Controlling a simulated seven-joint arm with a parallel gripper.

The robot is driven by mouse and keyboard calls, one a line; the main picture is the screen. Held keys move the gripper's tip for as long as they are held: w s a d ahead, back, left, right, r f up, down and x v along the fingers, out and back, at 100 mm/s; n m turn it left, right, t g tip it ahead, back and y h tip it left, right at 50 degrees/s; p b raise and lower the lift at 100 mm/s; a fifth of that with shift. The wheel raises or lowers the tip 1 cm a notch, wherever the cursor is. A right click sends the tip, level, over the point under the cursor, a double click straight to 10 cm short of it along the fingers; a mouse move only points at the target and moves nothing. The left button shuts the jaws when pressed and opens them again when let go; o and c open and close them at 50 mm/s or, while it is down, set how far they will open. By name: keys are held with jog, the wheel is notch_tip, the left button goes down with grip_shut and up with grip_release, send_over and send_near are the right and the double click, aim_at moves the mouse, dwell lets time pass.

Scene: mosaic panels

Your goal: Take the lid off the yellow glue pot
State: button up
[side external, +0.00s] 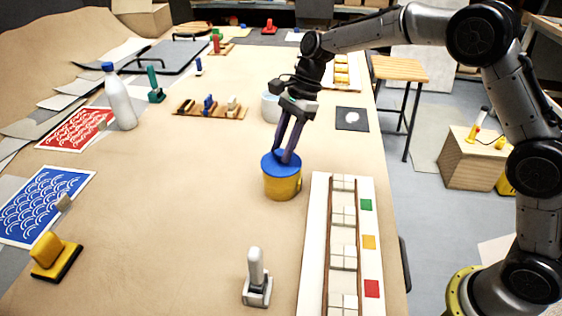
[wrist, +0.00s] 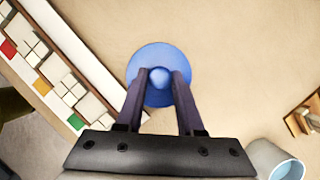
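The yellow glue pot (side external: 282,184) stands upright on the table in the side view. Its round blue lid (side external: 269,164) sits on top of it. In the wrist view the lid (wrist: 158,53) hides the pot, and a small round blue knob (wrist: 160,77) rises from its middle. My gripper (side external: 284,157) points down at the lid with its dark purple fingers low over it. In the wrist view the fingertips of my gripper (wrist: 163,76) stand on either side of the knob. I cannot tell whether they press on it or leave a small gap.
A white panel with tiles (side external: 317,235) lies right of the pot. A grey stamp-like tool (side external: 257,280) stands in front. A pale cup (side external: 270,106) and a wooden rack (side external: 211,110) are behind; a white bottle (side external: 120,103) stands at the left. The table left of the pot is clear.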

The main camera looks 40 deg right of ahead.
grip_shut()
jog(key=shift+r, duration=0.2)
